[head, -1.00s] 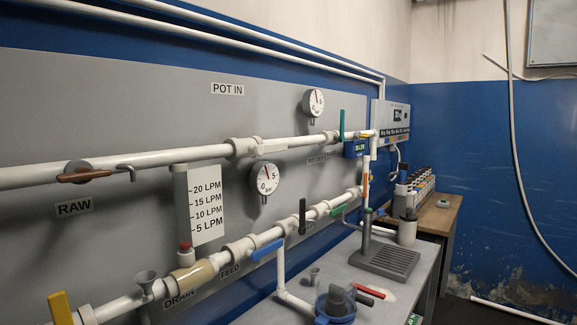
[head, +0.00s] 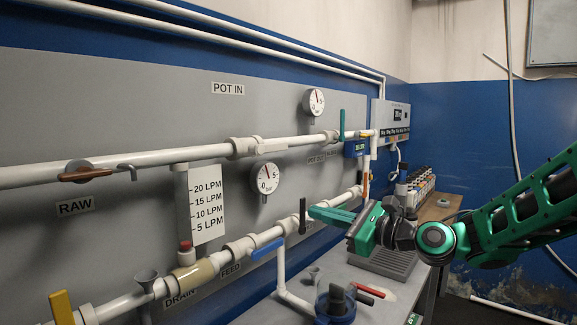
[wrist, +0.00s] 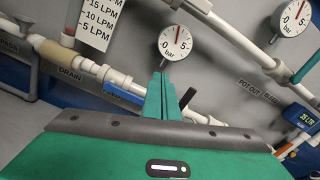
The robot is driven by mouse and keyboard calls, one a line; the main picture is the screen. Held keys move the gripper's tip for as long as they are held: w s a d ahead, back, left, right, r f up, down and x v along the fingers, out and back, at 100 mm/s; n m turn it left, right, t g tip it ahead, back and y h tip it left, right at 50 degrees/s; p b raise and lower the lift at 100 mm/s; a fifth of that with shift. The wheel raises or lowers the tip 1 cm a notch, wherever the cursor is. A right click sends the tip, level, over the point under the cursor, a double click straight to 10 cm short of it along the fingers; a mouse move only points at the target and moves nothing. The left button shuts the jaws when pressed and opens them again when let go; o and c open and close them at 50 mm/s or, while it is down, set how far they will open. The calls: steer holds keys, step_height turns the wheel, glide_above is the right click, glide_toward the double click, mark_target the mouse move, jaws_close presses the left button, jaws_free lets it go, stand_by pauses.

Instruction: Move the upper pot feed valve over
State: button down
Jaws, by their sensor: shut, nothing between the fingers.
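My gripper (head: 311,212) has come in from the right in the head view, and its green fingers are together and empty. Their tips appear close to an upright black lever (head: 303,216) on the lower pipe; contact cannot be told. In the wrist view the fingers (wrist: 160,76) point up, with the black lever (wrist: 187,97) just to their right. A blue lever (head: 267,249) lies along the pipe near the FEED label (head: 230,269). An upright teal lever (head: 342,124) is on the upper pipe. No label clearly marks which lever is the upper pot feed valve.
Two round gauges (head: 265,177) (head: 314,102) stand out from the grey panel. A brown lever (head: 86,174) and a yellow lever (head: 61,307) are at the left. The bench (head: 385,284) below carries a grey grate and a blue-ringed fixture (head: 336,303).

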mark_target(272, 147)
steer(key=w+a+r+m+y, duration=0.1)
steer(key=w+a+r+m, duration=0.1)
steer(key=w+a+r, duration=0.1)
steer(key=w+a+r+m+t+y, duration=0.1)
steer(key=w+a+r, duration=0.3)
steer(key=r, duration=0.4)
steer(key=shift+a+r+m+t, duration=0.25)
steer(key=shift+a+m+t, duration=0.05)
steer(key=shift+a+m, duration=0.3)
